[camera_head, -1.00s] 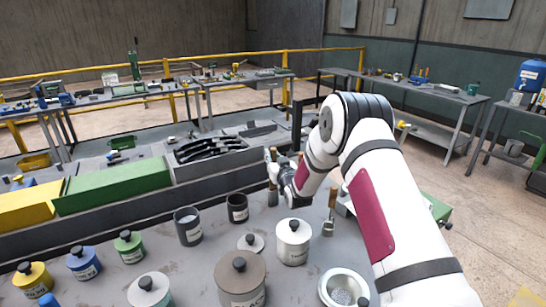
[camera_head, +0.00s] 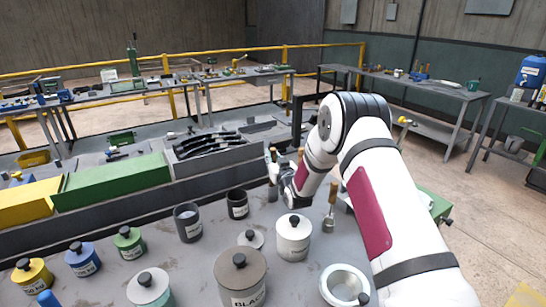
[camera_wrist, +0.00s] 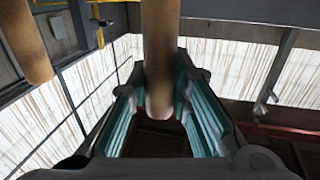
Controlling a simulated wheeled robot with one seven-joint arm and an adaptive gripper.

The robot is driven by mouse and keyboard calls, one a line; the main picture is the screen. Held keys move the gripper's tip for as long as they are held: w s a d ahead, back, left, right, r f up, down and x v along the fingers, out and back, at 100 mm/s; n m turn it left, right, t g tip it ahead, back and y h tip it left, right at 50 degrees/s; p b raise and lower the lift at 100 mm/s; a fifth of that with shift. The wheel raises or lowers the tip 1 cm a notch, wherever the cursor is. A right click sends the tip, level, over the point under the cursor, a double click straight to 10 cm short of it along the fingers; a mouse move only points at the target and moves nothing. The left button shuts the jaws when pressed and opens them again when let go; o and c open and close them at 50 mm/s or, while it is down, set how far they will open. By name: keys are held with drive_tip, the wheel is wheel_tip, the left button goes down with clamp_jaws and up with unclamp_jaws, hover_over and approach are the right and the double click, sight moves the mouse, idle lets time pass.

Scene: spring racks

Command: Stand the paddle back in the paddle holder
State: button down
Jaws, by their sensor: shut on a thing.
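My gripper (camera_wrist: 160,110) is shut on the wooden handle of a paddle (camera_wrist: 160,50), which runs down between the teal finger pads. A second wooden handle (camera_wrist: 24,42) stands apart at the upper left of the wrist view. In the head view my gripper (camera_head: 284,184) is low over the bench, partly hidden by my arm. Wooden handle tops show there, and I cannot tell which one is held. I cannot make out the paddle holder or the held paddle's lower end.
Dark cups (camera_head: 188,222), a white lidded jar (camera_head: 294,238), a large taupe canister (camera_head: 240,278) and a white bowl (camera_head: 345,272) crowd the near bench. A tray of black-handled tools (camera_head: 178,168) and a green box (camera_head: 110,186) lie behind on the left.

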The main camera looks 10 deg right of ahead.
sight(273, 148)
drive_tip(key=shift+f, duration=0.55)
drive_tip(key=c, duration=0.9)
unclamp_jaws()
drive_tip(key=shift+r+p, duration=0.75)
drive_tip(key=shift+r, duration=2.75)
drive_tip(key=shift+r, duration=0.1)
